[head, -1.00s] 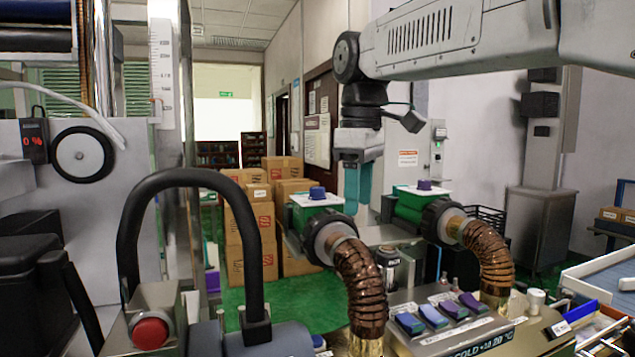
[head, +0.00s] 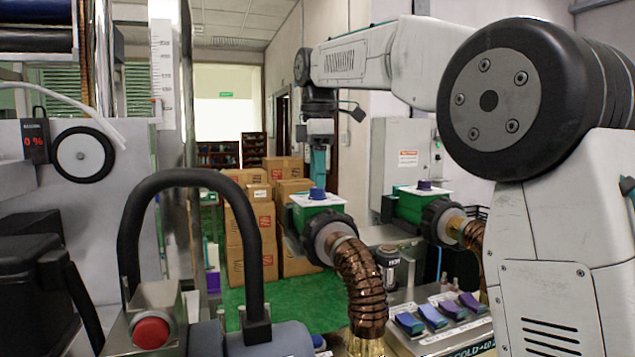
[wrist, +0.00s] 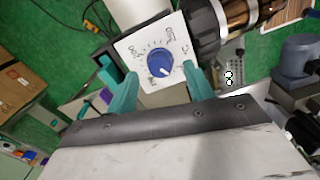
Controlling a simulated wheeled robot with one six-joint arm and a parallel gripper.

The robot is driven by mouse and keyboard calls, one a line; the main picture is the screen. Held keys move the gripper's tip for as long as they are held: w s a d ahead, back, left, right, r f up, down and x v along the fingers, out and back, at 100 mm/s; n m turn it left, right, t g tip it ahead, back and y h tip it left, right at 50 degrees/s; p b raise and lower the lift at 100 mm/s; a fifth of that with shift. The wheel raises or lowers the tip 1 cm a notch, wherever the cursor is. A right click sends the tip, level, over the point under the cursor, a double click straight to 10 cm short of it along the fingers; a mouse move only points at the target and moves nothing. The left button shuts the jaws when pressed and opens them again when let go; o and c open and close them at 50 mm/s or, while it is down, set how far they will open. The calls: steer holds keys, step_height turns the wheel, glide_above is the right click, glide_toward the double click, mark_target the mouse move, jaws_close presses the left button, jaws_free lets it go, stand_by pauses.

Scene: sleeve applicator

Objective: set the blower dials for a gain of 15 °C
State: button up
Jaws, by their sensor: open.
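The left green blower (head: 318,207) has a white top plate with a blue dial (head: 317,194). The right green blower (head: 410,205) has a purple dial (head: 424,185) on its own white plate. My gripper (head: 318,172) points down above the left blower's dial. In the wrist view, my gripper (wrist: 162,86) is open, its two teal fingers apart. The blue dial (wrist: 162,65) shows a little beyond the fingertips, between their lines. Its white plate (wrist: 150,38) carries a printed scale, too small to read surely. The fingers do not appear to touch the dial.
Ribbed copper hoses (head: 360,280) run down from the blowers. Below them is a panel of blue and purple blocks (head: 435,315) with a partly hidden "COLD" label. A black hoop handle (head: 130,230) and red button (head: 151,333) stand at front left. Cardboard boxes (head: 250,225) are stacked behind.

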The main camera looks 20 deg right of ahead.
steer(key=shift+f, duration=1.05)
steer(key=c, duration=1)
steer(key=shift+m, duration=0.4)
steer(key=m, duration=2.4)
